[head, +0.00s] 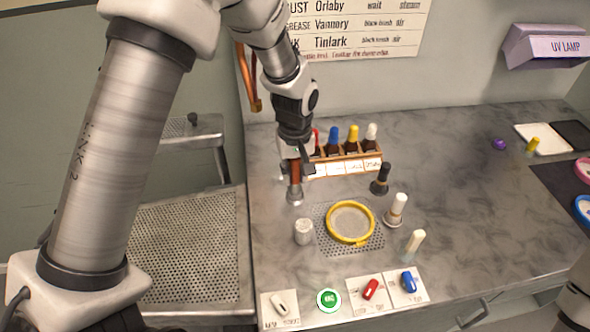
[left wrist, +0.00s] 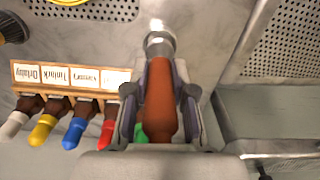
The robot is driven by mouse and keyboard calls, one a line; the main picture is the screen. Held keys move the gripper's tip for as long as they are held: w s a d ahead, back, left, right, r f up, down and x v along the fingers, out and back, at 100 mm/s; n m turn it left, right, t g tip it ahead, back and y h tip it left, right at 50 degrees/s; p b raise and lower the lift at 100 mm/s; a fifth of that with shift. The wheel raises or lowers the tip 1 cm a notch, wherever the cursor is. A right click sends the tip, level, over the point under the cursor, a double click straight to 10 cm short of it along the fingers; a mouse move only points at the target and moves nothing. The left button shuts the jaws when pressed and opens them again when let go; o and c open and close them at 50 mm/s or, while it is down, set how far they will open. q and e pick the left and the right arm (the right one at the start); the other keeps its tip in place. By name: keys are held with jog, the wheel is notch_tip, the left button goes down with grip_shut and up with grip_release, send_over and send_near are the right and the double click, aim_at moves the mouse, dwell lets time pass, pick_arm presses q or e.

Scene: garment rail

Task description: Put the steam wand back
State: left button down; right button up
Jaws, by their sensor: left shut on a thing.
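The steam wand (head: 295,188) has a brown handle and a silver metal head. My left gripper (head: 296,164) is shut on its handle and holds it head down over the counter, left of the yellow-rimmed round screen. I cannot tell if the head touches the counter. In the left wrist view the wand (left wrist: 159,95) lies between both fingers of the gripper (left wrist: 160,80), its head pointing away. A copper-coloured pipe or holder (head: 248,80) is on the wall behind my left arm, partly hidden. My right gripper does not show.
A wooden rack (head: 345,163) of bottles with coloured caps stands close behind the wand. A metal cup (head: 303,231), the yellow-rimmed screen (head: 350,241) and several brushes stand nearby. Small switch cards and a green button (head: 329,300) line the front edge. The counter's right middle is clear.

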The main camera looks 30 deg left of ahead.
pick_arm(q)
jog(key=shift+f, duration=0.25)
dwell(0.3)
jog(key=shift+f, duration=0.45)
jog(key=shift+f, duration=0.25)
dwell(0.3)
jog(key=c, duration=0.6)
grip_release()
jog(key=shift+o, duration=0.2)
jog(key=shift+r, duration=0.15)
jog(key=shift+r+p, duration=3.65)
